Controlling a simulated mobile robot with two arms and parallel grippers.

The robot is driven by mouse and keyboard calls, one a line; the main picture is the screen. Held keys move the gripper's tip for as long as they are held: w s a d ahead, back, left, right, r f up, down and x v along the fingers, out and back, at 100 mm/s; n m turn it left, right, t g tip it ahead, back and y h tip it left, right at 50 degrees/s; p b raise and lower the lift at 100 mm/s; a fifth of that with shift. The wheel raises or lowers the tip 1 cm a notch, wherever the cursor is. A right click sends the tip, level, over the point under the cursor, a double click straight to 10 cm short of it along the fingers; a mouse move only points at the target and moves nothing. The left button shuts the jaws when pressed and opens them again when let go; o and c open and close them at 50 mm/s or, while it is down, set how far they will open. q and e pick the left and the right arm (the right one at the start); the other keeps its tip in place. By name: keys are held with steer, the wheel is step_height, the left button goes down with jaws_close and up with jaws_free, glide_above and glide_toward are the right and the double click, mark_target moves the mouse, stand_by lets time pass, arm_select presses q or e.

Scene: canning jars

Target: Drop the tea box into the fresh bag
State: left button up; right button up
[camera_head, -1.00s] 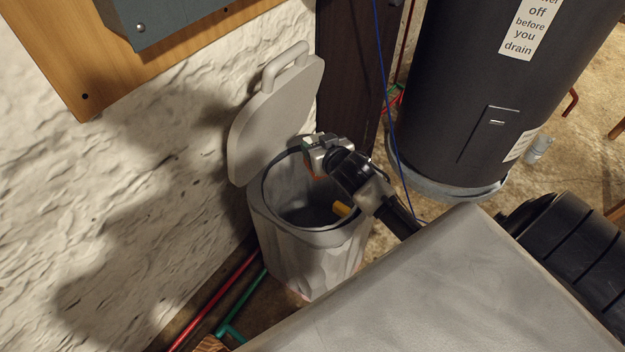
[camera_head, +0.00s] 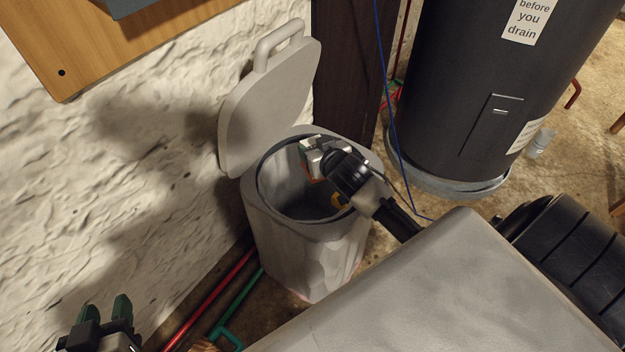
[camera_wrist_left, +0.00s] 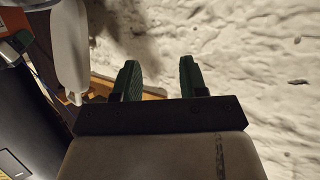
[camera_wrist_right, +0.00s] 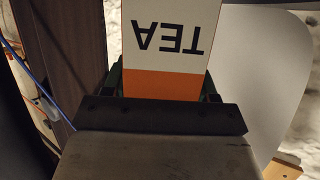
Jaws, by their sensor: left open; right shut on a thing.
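The tea box (camera_wrist_right: 172,45), white with an orange band and the word TEA, is held between the fingers of my right gripper (camera_wrist_right: 165,88). In the head view my right gripper (camera_head: 308,160) is over the open mouth of a grey bin lined with a pale bag (camera_head: 290,200); the box is mostly hidden there behind the gripper. My left gripper (camera_head: 104,310) is open and empty at the lower left, in front of the rough white wall. Its green fingers (camera_wrist_left: 160,80) stand apart in the left wrist view.
The bin's lid (camera_head: 268,100) stands raised against the wall. A black water heater (camera_head: 480,100) stands to the right, with a blue cord (camera_head: 388,100) hanging nearby. Red and green pipes (camera_head: 215,300) run along the floor at the wall. A grey surface (camera_head: 430,290) fills the lower right.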

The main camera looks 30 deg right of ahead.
arm_select(q)
steer(key=shift+w+d+r+t+h, duration=0.2)
steer(key=shift+w+r+t, duration=0.1)
steer(key=shift+r+t, duration=0.35)
steer(key=shift+w+d+r+t+h, duration=0.2)
steer(key=shift+w+r+t, duration=0.1)
steer(key=shift+r+t, duration=0.3)
arm_select(e)
steer(key=shift+f, duration=0.35)
steer(key=o, duration=1)
steer(key=shift+s, duration=0.1)
steer(key=shift+s+r, duration=0.15)
steer(key=shift+s, duration=0.05)
arm_select(q)
steer(key=s+a+f+g+y+p, duration=0.2)
steer(key=s+a+f+g+p, duration=0.1)
steer(key=s+f+g, duration=0.4)
steer(key=shift+s+a+f+g+y, duration=0.35)
steer(key=shift+s+g, duration=0.15)
steer(key=shift+g, duration=0.55)
arm_select(e)
steer(key=v, duration=1)
steer(key=shift+s+a, duration=0.1)
steer(key=shift+a, duration=0.05)
